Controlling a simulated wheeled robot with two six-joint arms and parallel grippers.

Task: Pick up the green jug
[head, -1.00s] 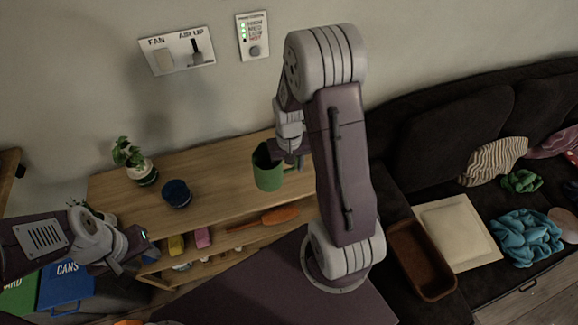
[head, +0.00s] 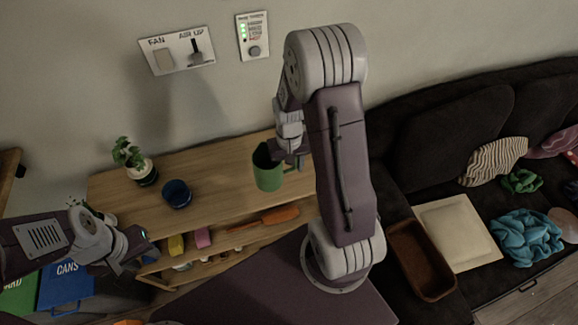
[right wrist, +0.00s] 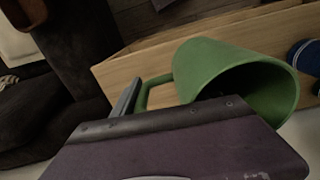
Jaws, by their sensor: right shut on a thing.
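The green jug (head: 268,172) appears over the wooden shelf top in the head view, upright, its handle to the right. It also shows in the right wrist view (right wrist: 225,75), with its open mouth facing the lower right. My right gripper (head: 292,160) is shut on the jug's handle; in the right wrist view one finger (right wrist: 128,97) lies against the handle. Whether the jug's base touches the shelf is hard to tell. My left gripper (head: 140,245) is at the lower left, away from the jug; its finger gap is not clear.
The wooden shelf (head: 225,200) bears a potted plant (head: 143,173) and a dark blue cup (head: 176,193) left of the jug. Lower shelves hold several small things. A dark sofa (head: 440,140) with a brown tray (head: 420,262) stands at the right. Wall switches (head: 177,50) are above.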

